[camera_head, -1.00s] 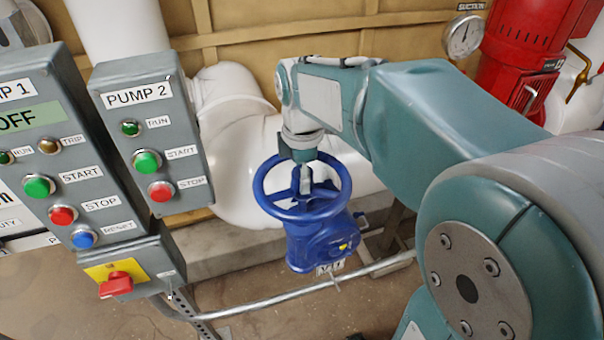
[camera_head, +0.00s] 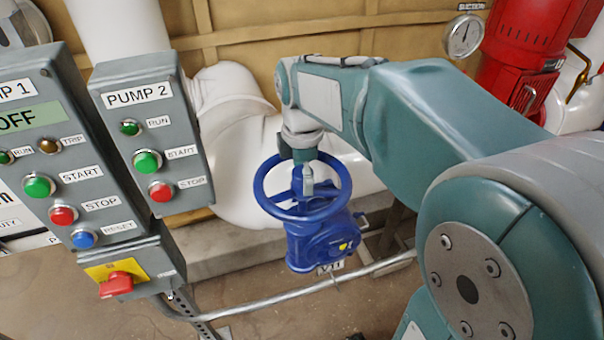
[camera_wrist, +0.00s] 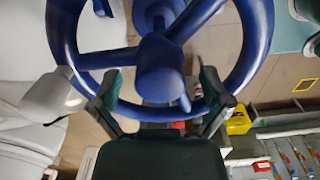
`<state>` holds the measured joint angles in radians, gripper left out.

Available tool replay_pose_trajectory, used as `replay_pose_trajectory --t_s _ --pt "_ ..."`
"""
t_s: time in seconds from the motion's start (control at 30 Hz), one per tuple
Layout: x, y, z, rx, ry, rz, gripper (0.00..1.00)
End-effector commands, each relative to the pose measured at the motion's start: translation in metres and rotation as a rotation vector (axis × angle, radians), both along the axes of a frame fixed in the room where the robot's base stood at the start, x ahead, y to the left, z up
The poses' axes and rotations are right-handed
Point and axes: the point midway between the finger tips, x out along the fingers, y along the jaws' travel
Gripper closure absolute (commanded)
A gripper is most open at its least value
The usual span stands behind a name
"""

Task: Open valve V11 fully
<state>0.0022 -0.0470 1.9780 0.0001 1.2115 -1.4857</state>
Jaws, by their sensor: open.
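My gripper (camera_head: 307,185) points down at the wheel from above. In the wrist view, the open gripper (camera_wrist: 165,92) has one finger on each side of the hub (camera_wrist: 161,75), within the wheel's rim (camera_wrist: 262,35). Whether the fingers touch the hub or spokes I cannot tell. My gripper and wrist hide part of the wheel's far side.
Grey PUMP 1 (camera_head: 75,110) and PUMP 2 (camera_head: 178,110) panels stand left of the valve. A red-handled switch box (camera_head: 145,262) sits below them. White pipes (camera_head: 235,140) run behind the valve. A metal conduit (camera_head: 250,303) passes low in front. A gauge (camera_head: 463,37) is at upper right.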

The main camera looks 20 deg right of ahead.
Motion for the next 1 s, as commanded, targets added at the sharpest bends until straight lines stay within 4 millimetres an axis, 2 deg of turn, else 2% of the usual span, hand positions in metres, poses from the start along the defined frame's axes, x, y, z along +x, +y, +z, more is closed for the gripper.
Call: replay_pose_trajectory --t_s 0.6,1.0 --pt "0.0 0.0 0.061 0.0 -0.003 0.0 0.03" --pt "0.0 0.0 0.064 0.0 -0.001 -0.035 0.03"
